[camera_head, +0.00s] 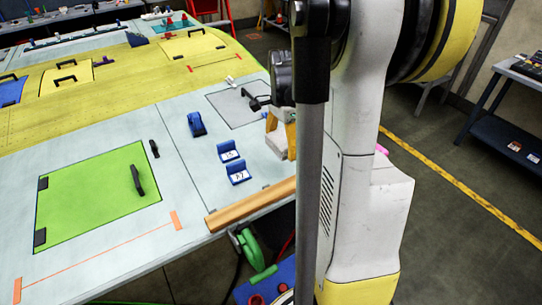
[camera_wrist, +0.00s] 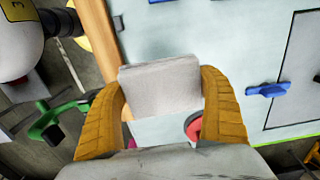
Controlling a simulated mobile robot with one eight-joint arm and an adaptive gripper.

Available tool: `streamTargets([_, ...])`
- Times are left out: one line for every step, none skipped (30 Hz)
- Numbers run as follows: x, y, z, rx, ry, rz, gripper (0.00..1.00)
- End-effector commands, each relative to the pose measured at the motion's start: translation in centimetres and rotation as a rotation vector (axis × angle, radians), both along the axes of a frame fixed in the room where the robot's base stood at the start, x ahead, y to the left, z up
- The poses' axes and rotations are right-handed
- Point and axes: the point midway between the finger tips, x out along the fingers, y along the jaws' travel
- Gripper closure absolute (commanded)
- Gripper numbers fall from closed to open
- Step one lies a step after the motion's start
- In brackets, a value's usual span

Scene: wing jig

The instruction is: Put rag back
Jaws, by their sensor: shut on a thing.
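My gripper (camera_head: 283,130) has yellow fingers and is at the right part of the pale wing panel, partly hidden behind my arm. In the wrist view my gripper (camera_wrist: 162,85) is shut on a pale grey, block-like folded rag (camera_wrist: 160,90), one finger on each side. The rag also shows as a pale patch (camera_head: 276,144) by the fingers in the head view. It is over or near the panel's edge; I cannot tell whether it touches the surface.
A wooden strip (camera_head: 250,205) runs along the panel's edge. Blue numbered blocks (camera_head: 238,172) and a dark blue tool (camera_head: 196,124) lie nearby. A green hatch (camera_head: 97,195) with a black handle is at left. A green tool (camera_head: 248,248) and blue tray (camera_head: 270,285) are below the edge.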

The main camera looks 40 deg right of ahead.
Motion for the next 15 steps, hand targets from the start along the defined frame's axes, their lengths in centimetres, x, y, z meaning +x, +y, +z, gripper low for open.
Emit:
streamTargets([1.4, 0.2, -1.0, 0.0, 0.0, 0.003, 0.52])
streamTargets([2.1, 0.2, -1.4, 0.0, 0.0, 0.003, 0.52])
streamTargets([3.0, 0.3, -1.9, 0.0, 0.0, 0.003, 0.52])
streamTargets([3.5, 0.4, -2.2, 0.0, 0.0, 0.002, 0.52])
streamTargets([4.0, 0.4, -2.5, 0.0, 0.0, 0.001, 0.52])
streamTargets([4.6, 0.4, -2.8, 0.0, 0.0, 0.001, 0.52])
streamTargets([4.9, 0.5, -3.0, 0.0, 0.0, 0.001, 0.52])
streamTargets([5.2, 0.5, -3.2, 0.0, 0.0, 0.001, 0.52])
streamTargets([5.5, 0.5, -3.4, 0.0, 0.0, 0.0, 0.52])
streamTargets([5.6, 0.5, -3.4, 0.0, 0.0, 0.0, 0.52])
streamTargets([5.7, 0.5, -3.5, 0.0, 0.0, -0.001, 0.52])
streamTargets([5.8, 0.6, -3.7, 0.0, 0.0, -0.001, 0.52])
streamTargets([5.8, 0.5, -4.0, 0.0, 0.0, -0.001, 0.52])
streamTargets([5.8, 0.5, -4.3, 0.0, 0.0, -0.002, 0.52])
streamTargets([5.8, 0.5, -4.9, 0.0, 0.0, -0.002, 0.52])
